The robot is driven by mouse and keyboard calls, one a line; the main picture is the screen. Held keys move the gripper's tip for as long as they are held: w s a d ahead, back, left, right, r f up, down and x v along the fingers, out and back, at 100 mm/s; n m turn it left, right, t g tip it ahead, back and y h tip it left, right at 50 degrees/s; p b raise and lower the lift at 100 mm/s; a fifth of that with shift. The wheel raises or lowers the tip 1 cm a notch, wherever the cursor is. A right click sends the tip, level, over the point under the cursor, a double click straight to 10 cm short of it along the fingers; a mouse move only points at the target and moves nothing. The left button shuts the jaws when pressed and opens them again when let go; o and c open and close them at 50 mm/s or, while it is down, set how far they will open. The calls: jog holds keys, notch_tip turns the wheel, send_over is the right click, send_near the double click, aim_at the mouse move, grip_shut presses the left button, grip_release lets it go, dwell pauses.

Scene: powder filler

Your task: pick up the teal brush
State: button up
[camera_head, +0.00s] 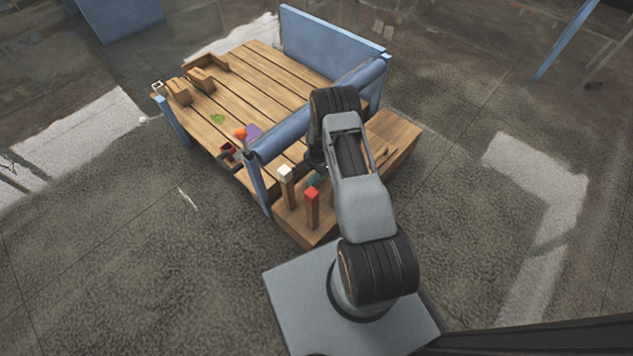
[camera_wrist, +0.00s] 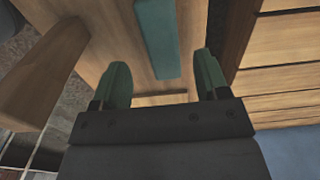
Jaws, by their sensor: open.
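The teal brush (camera_wrist: 157,38) shows in the wrist view as a long teal bar over a wooden surface, its upper end cut off by the picture edge. My gripper (camera_wrist: 162,68) is open and empty. Its two dark green fingers stand to the left and right of the brush's lower end, with a gap on both sides. Whether the fingers are level with the brush or above it I cannot tell. In the head view a small teal patch of the brush (camera_head: 314,180) shows between two posts, the rest hidden by my arm.
A white-topped post (camera_head: 286,175) and a red-topped post (camera_head: 312,193) stand on the wooden ledge (camera_head: 402,133) close by. A blue rail (camera_head: 285,135) separates the ledge from the slatted deck (camera_head: 262,75). In the wrist view a wooden post (camera_wrist: 40,70) rises left of my gripper.

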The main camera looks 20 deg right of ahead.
aim_at(316, 176)
jog(key=shift+w+a+f+b, duration=0.1)
jog(key=shift+f+b, duration=1.5)
jog(key=shift+f, duration=1.7)
jog(key=shift+r, duration=0.1)
jog(key=shift+c, duration=0.4)
jog(key=c, duration=1)
jog(key=shift+o, duration=0.2)
jog(key=shift+r, duration=0.15)
notch_tip(316, 176, up, 18)
jog(key=p, duration=0.6)
jog(key=shift+p, duration=0.35)
